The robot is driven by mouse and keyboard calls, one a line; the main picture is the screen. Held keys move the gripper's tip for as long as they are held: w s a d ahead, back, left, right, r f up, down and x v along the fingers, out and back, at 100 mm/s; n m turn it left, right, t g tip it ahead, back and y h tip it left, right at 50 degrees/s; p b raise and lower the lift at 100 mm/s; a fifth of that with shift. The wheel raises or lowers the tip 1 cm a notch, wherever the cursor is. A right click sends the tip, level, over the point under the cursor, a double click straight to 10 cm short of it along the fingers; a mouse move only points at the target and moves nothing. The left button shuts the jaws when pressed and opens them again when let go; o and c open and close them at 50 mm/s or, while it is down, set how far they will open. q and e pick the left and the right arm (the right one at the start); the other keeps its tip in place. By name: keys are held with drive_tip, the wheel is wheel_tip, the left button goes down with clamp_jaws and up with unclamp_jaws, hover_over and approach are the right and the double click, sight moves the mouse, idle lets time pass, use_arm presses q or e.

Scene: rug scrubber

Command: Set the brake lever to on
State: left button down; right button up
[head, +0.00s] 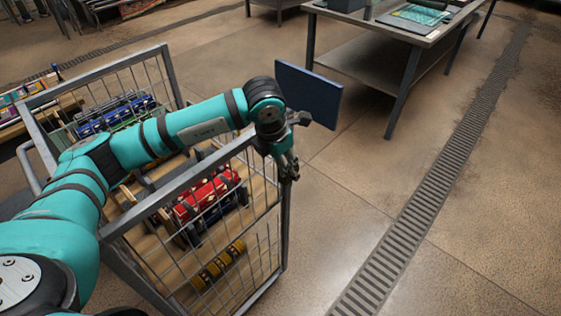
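My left arm comes in from the left over a wire-sided cart. My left gripper (291,172) is at the cart's near right corner, pointing down beside the upright post. Its fingers are small and dark against the post, so I cannot tell whether they are open or shut, or touching the post. I cannot make out a brake lever; it may be hidden or out of view. My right gripper is not in view.
The cart (180,194) holds a red machine (208,194), a blue machine (115,115) and a yellow-and-black roller (218,264). A dark blue panel (312,97) is behind my wrist. A metal table (385,72) stands beyond. Floor around the drain grate (440,190) is clear.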

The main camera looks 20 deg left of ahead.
use_arm(q)
drive_tip(key=c, duration=1.1)
unclamp_jaws()
drive_tip(key=shift+c, duration=0.2)
drive_tip(key=shift+r, duration=0.2)
drive_tip(key=s+a, duration=0.2)
drive_tip(key=s, duration=1)
drive_tip(key=shift+a+r, duration=0.3)
drive_tip(key=shift+r, duration=0.05)
drive_tip(key=shift+s, duration=0.1)
